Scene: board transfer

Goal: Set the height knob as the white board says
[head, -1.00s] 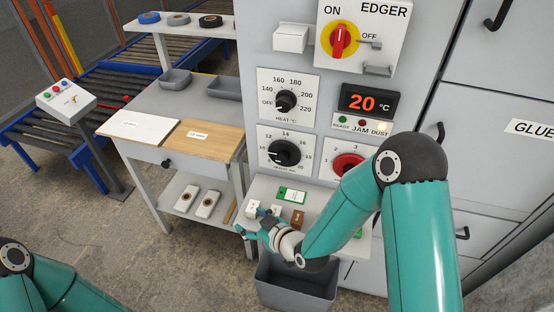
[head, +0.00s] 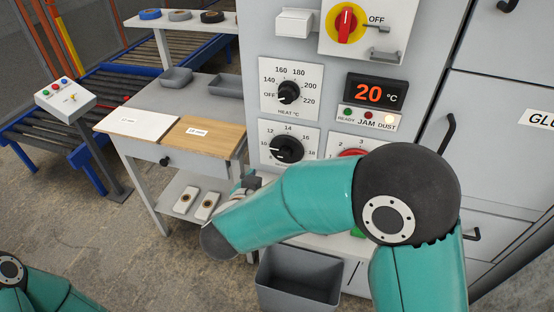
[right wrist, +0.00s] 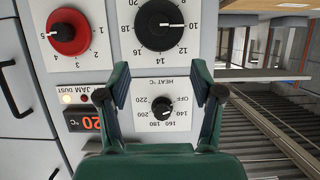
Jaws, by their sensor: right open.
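The height knob (head: 287,149) is a black dial on a white plate on the machine front; its white mark points left, near 10. It also shows at the top of the right wrist view (right wrist: 160,22). The white board (head: 138,123) lies on the side table; its label is too small to read surely. My right gripper (head: 249,183) is partly hidden behind my arm, below the height knob. In the right wrist view it is open and empty (right wrist: 162,92), its fingers framing the heat knob (right wrist: 163,108), with the height knob beyond. My left gripper is out of view.
A wooden board (head: 207,135) lies beside the white one. The red knob (right wrist: 67,32) sits beside the height knob, partly behind my arm in the head view. A grey bin (head: 299,278) stands below. The display (head: 376,91) reads 20 °C.

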